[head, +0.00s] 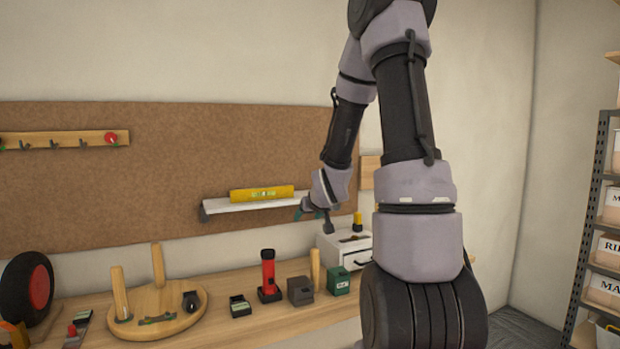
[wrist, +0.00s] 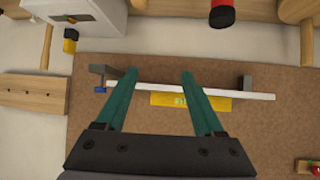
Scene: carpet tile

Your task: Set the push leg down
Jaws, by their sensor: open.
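Several pale wooden legs are in view, and I cannot tell which one is the push leg. In the head view one leg (head: 315,268) stands upright on the bench between dark boxes. Two more legs, a left one (head: 120,292) and a rear one (head: 158,264), stand up from the round wooden stool seat (head: 188,320). My gripper (head: 308,210) is raised above the bench, by the right end of the wall shelf. In the wrist view my gripper (wrist: 158,77) has its teal fingers spread, with nothing between them. Leg ends (wrist: 307,42) show along that view's top edge.
A white wall shelf (head: 235,206) carries a yellow level (head: 262,194) close to my gripper. A white drawer box (head: 336,250) stands below it. A red flashlight (head: 268,272), a black wheel (head: 28,288) and small boxes crowd the bench (head: 250,327). A peg rail (head: 65,139) hangs left.

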